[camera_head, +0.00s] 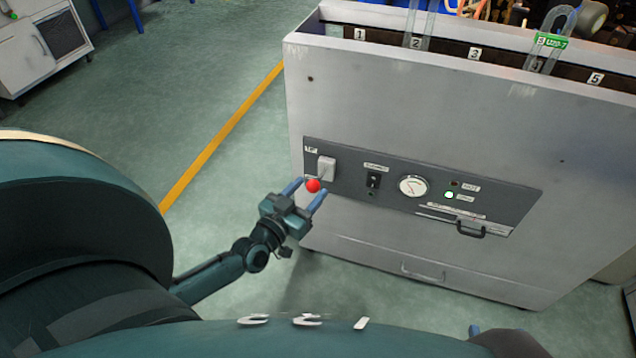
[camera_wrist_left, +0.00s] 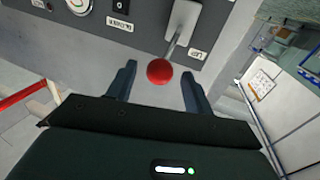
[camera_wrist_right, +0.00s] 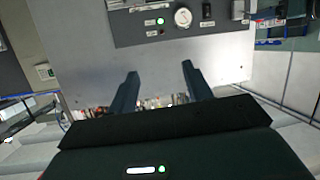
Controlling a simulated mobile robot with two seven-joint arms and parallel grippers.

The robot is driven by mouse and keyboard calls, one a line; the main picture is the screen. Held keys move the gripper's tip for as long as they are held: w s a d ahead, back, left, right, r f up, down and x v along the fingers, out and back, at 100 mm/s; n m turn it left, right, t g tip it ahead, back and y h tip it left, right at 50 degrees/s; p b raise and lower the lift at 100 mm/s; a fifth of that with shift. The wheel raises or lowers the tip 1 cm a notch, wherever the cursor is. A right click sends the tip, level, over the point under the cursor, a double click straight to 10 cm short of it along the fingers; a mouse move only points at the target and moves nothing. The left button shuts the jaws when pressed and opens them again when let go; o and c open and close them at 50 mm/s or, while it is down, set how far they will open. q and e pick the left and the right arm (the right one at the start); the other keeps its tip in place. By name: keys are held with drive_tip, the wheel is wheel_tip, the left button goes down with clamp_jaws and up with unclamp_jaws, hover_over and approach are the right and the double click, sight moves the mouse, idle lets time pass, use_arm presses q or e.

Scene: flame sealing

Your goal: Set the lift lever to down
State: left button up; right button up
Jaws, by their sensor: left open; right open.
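The lift lever has a red ball knob (camera_head: 313,185) on a short stem. It comes out of a pale housing (camera_head: 327,168) at the left end of the dark control panel (camera_head: 500,207). My left gripper (camera_head: 304,193) is open, with its blue fingertips on either side of the knob. In the left wrist view the red knob (camera_wrist_left: 159,71) shows between the two open fingers, with a gap on each side. The stem (camera_wrist_left: 175,42) runs from it to the housing. My right gripper (camera_wrist_right: 158,85) is open and empty, apart from the panel.
The panel also carries a black rocker switch (camera_head: 374,180), a round gauge (camera_head: 413,185), a lit green lamp (camera_head: 449,195) and a handle (camera_head: 471,229). Glass tubes (camera_head: 420,25) stand in numbered slots on top of the grey cabinet (camera_head: 400,100).

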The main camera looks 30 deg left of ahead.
sight(318, 180)
use_arm(q)
drive_tip(key=shift+w+d+b, duration=0.1)
drive_tip(key=shift+w+b, duration=0.25)
drive_tip(key=shift+w, duration=1.85)
drive_tip(key=shift+c, duration=0.2)
clamp_jaws()
